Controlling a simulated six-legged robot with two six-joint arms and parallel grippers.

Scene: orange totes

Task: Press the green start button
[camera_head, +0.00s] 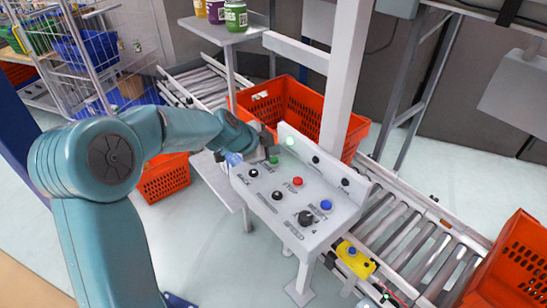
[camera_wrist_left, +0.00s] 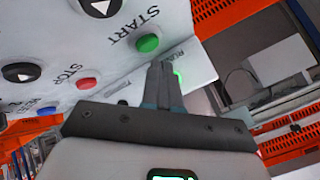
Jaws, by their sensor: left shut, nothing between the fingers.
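The green start button (camera_head: 274,160) sits on the white control panel (camera_head: 262,192), at its upper left in the head view. In the left wrist view the green button (camera_wrist_left: 147,43) is beside the word START. My left gripper (camera_head: 268,140) is at the panel's upper left edge, just beside the button. In the left wrist view its closed fingers (camera_wrist_left: 160,68) are empty and end just short of the button in the picture. I cannot tell the gap in depth, but no contact shows. My right gripper is not in view.
The panel also has a red stop button (camera_head: 297,181), a blue button (camera_head: 326,205), black knobs and a lit green lamp (camera_head: 290,141). An orange tote (camera_head: 285,103) stands on the roller conveyor (camera_head: 395,222) behind it. A yellow box (camera_head: 355,260) hangs at the panel's right.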

